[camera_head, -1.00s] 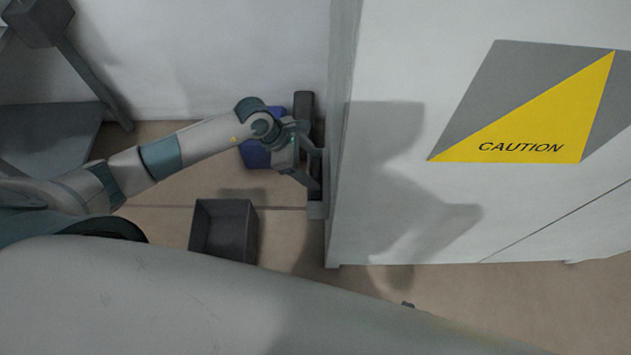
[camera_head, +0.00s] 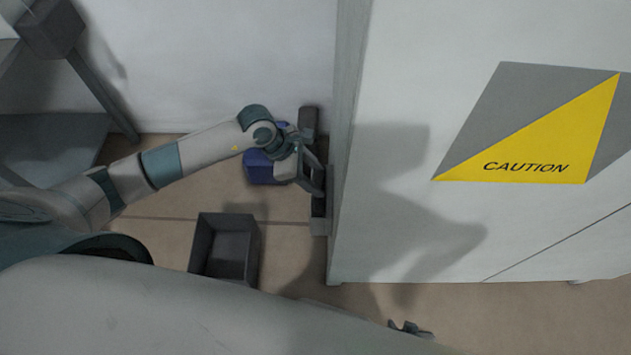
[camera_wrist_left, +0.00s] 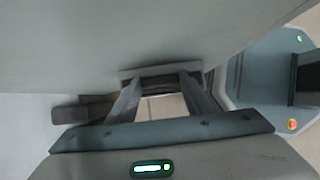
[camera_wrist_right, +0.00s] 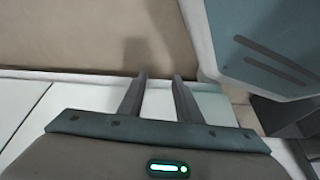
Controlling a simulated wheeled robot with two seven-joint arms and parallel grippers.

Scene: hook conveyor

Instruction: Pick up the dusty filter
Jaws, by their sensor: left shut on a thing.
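My left gripper (camera_head: 316,188) is at the left side of the white cabinet, with its fingers apart but closed on a grey part that I take to be the dusty filter (camera_head: 320,226). In the left wrist view, the fingertips (camera_wrist_left: 160,78) meet this grey, flat-edged part (camera_wrist_left: 160,70), which has a dark recess below its edge. Most of the filter is hidden by the gripper and cabinet, and I cannot make out dust on it. My right gripper (camera_head: 412,330) is low in the head view. In the right wrist view, its fingers (camera_wrist_right: 160,77) are apart with nothing between them.
The white cabinet (camera_head: 400,235) with a yellow caution sign (camera_head: 540,145) fills the right. An open dark grey bin (camera_head: 202,245) stands on the floor left of it. A blue box (camera_head: 264,170) is behind my left wrist. A grey table (camera_head: 60,140) stands at the far left.

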